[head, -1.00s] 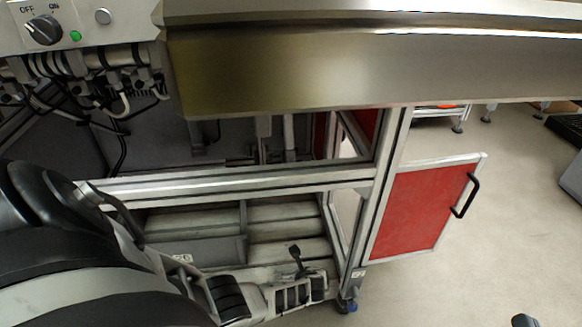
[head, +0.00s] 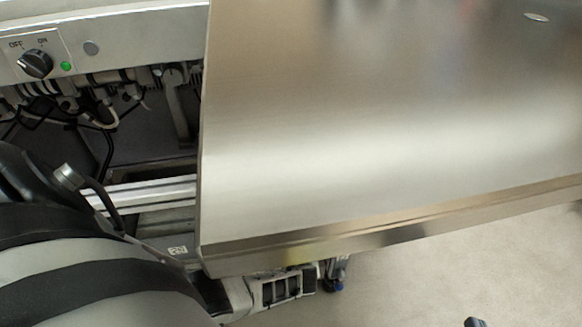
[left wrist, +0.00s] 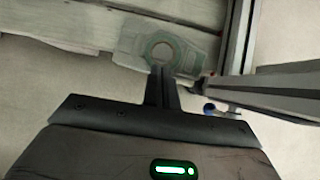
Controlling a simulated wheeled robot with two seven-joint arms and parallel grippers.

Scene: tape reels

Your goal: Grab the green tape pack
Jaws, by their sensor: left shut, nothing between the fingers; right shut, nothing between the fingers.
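In the left wrist view, a pale flat piece with a dull green ring around a round hole (left wrist: 162,50) lies on a slatted surface. It looks like the green tape pack, though the colour is faint. My left gripper (left wrist: 162,72) is shut and empty, its tips close to the near edge of the ring; I cannot tell if they touch. In the head view my left arm comes in from the left and its end is partly hidden by the steel top. Only a small dark part of my right gripper (head: 475,323) shows at the bottom edge; it is shut and empty.
A broad steel tabletop (head: 400,120) fills the right of the head view and hides the lower shelf. A panel with an OFF/ON knob (head: 36,64) and cables stand at upper left. A metal post (left wrist: 234,50) rises beside the ring. Clear floor (head: 520,260) lies at lower right.

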